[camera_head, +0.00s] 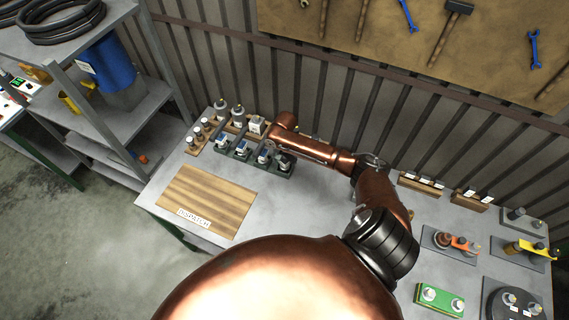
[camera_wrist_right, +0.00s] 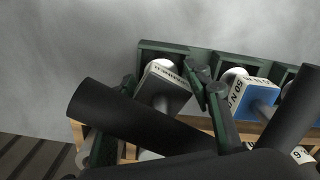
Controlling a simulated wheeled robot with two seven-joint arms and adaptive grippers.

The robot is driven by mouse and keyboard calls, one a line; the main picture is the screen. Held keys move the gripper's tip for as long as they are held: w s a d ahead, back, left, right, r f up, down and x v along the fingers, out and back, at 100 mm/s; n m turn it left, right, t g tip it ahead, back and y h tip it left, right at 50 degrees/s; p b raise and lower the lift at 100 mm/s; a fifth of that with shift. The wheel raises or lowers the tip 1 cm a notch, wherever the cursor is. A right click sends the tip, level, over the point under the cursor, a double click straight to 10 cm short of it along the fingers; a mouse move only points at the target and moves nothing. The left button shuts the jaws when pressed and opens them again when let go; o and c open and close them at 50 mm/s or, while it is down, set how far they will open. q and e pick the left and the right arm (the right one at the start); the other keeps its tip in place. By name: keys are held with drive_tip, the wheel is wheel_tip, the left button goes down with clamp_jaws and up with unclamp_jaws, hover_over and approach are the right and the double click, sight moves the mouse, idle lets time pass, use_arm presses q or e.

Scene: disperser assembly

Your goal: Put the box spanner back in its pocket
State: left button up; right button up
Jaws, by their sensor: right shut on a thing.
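The green pocket rack (camera_head: 238,155) stands at the back left of the table with several labelled tools in it. My right gripper (camera_head: 284,163) is low at the rack's right end. In the right wrist view, my right gripper (camera_wrist_right: 168,82) is shut around the dark box spanner (camera_wrist_right: 162,92), which has a white label. The spanner is at the end pocket of the rack (camera_wrist_right: 225,66); its lower end is hidden, so I cannot tell how deep it sits. A blue labelled tool (camera_wrist_right: 256,98) stands in the neighbouring pocket. My left gripper is not in view.
A wooden dispatch board (camera_head: 208,200) lies in front of the rack. Wooden holders with pale-topped parts (camera_head: 238,112) stand close behind it. Fixtures, including a green block (camera_head: 440,300), occupy the table's right side. A shelf (camera_head: 130,115) stands to the left.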

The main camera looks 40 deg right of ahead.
drive_tip(key=shift+w+f, duration=0.15)
drive_tip(key=shift+f, duration=0.25)
drive_tip(key=shift+f, duration=0.15)
drive_tip(key=o, duration=1.5)
drive_tip(key=shift+o, duration=0.2)
wheel_tip(320, 180, up, 12)
drive_tip(key=shift+r+b, duration=0.15)
drive_tip(key=shift+b, duration=0.15)
